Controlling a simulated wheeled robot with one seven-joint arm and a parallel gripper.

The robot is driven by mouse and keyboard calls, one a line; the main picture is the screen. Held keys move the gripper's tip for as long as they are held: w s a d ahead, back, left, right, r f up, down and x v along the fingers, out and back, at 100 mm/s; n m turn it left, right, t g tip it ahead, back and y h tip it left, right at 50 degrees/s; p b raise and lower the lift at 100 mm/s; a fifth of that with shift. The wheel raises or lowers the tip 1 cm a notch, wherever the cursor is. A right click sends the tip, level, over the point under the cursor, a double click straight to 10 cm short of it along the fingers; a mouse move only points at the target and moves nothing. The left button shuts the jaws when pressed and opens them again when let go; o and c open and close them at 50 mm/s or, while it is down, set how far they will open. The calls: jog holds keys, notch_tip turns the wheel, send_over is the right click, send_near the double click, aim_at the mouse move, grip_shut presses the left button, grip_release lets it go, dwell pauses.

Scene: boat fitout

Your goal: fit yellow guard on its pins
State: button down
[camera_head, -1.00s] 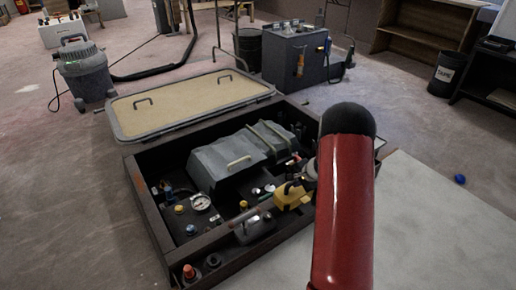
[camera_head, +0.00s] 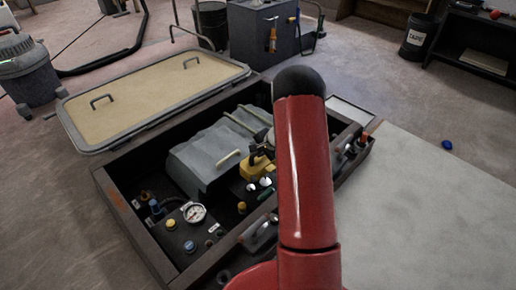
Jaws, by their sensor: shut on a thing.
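The yellow guard (camera_head: 256,169) is a small block-like piece in the open hatch pit, right of the grey cover's pale handle. My gripper (camera_head: 263,150) is dark, small in the picture and partly behind my red arm. It is shut on the top of the guard. The guard appears above the pit floor near the grey cover, but I cannot tell whether it touches anything beneath. Small white-topped fittings (camera_head: 265,182) show just in front of it. I cannot make out the guard's pins.
The grey cover (camera_head: 204,150) fills the pit's middle. A gauge (camera_head: 194,213) and yellow and blue knobs stand at the front left. The dark pit rim (camera_head: 140,232) surrounds them. The removed hatch lid (camera_head: 150,100) lies behind left.

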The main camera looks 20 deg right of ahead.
notch_tip(320, 180, down, 8)
jog(key=b, duration=0.4)
jog(key=shift+r, duration=0.2)
jog(key=shift+a, duration=0.25)
dwell(0.4)
jog(key=shift+f, duration=0.15)
jog(key=shift+s+f, duration=0.1)
jog(key=shift+f, duration=2.2)
jog(key=c, duration=1.3)
grip_release()
jog(key=shift+o, duration=0.2)
